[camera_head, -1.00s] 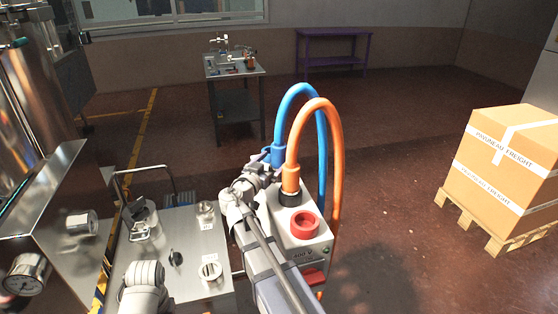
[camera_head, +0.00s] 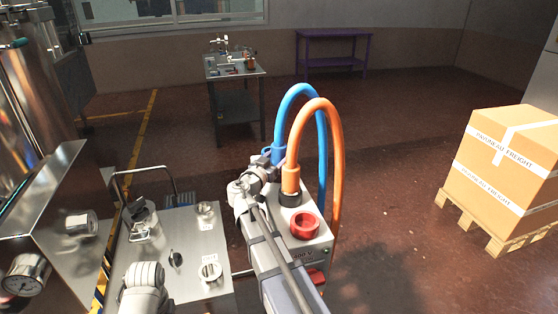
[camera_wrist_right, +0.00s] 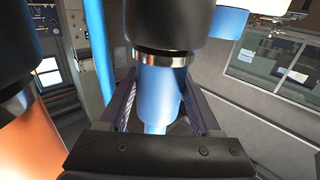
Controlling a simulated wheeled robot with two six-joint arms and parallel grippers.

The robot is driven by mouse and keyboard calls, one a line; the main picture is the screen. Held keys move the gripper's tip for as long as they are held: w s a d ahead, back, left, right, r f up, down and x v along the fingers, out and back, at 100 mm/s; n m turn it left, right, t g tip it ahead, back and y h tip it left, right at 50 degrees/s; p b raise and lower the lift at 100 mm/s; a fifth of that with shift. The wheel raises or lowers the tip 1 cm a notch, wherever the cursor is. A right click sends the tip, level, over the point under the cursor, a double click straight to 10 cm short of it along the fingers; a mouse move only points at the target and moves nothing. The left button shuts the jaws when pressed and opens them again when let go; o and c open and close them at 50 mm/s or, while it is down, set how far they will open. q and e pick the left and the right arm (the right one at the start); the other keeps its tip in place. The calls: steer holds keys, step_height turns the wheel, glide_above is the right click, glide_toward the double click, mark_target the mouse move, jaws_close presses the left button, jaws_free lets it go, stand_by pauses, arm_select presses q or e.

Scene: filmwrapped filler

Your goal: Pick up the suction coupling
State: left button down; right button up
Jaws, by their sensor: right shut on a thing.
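The blue coupling (camera_head: 278,153) sits at the lower end of the blue hose (camera_head: 297,90), by the white box (camera_head: 313,246). I take it for the suction coupling. My right gripper (camera_head: 263,161) is at it from the left. In the right wrist view, the gripper's dark fingers (camera_wrist_right: 162,112) stand on both sides of the blue coupling body (camera_wrist_right: 161,88), below a metal ring and black collar. The gripper is shut on it. The coupling's lower end is hidden. My left arm shows at the lower left, but its gripper does not show.
An orange hose (camera_head: 325,112) with a black-collared end stands close beside the blue one. A red ring (camera_head: 305,226) is on the box. A metal cart top (camera_head: 185,245) with fittings lies left. A carton (camera_head: 505,160) on a pallet stands right, with open floor between.

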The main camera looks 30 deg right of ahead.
jaws_close()
arm_select(q)
steer(key=shift+r, duration=0.1)
arm_select(e)
steer(key=shift+r, duration=0.1)
stand_by(0.3)
